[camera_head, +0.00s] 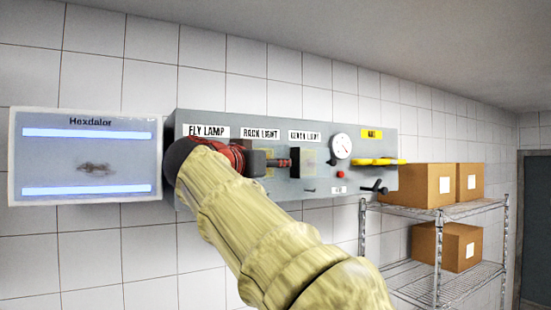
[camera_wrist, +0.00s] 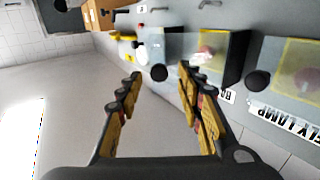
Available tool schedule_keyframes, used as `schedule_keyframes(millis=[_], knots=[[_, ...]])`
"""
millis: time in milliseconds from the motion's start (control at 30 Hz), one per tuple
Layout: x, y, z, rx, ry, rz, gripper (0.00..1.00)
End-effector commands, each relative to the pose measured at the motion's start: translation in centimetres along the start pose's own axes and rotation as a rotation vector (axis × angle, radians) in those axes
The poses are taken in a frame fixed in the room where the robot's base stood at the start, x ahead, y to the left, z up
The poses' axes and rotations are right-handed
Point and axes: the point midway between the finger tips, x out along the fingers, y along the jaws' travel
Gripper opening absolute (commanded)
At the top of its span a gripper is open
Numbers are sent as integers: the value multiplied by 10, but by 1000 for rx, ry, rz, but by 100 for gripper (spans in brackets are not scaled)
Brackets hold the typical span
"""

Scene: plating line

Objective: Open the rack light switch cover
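The grey wall panel (camera_head: 345,120) carries labelled switches. The rack light label (camera_head: 261,134) is above my gripper (camera_head: 290,163), which hides most of that switch. In the wrist view, the rack light cover (camera_wrist: 228,55) is a clear box with yellowish edges, and a red switch shows inside. It looks shut. My gripper's two yellow-and-black fingers (camera_wrist: 160,74) are apart, with nothing seen gripped. The right finger's tip is close to the rack light cover; I cannot tell whether they touch. A black round knob (camera_wrist: 158,72) shows between the fingertips; which cover it belongs to is unclear.
The fly lamp cover (camera_wrist: 300,72) and another black knob (camera_wrist: 258,82) lie to the right in the wrist view. A gauge (camera_head: 341,146) and yellow handle (camera_head: 378,161) are farther right on the panel. A screen (camera_head: 85,155) hangs left; a wire rack (camera_head: 440,210) holds boxes.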

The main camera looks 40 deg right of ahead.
Motion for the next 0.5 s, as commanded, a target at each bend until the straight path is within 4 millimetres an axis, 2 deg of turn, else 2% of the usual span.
schedule_keyframes(millis=[167, 433, 500], knots=[[13, 1, -1, 1, 1, 0, 37], [14, 0, 0, 1, 0, -1, 37], [14, 0, 0, 1, 0, -1, 34]])
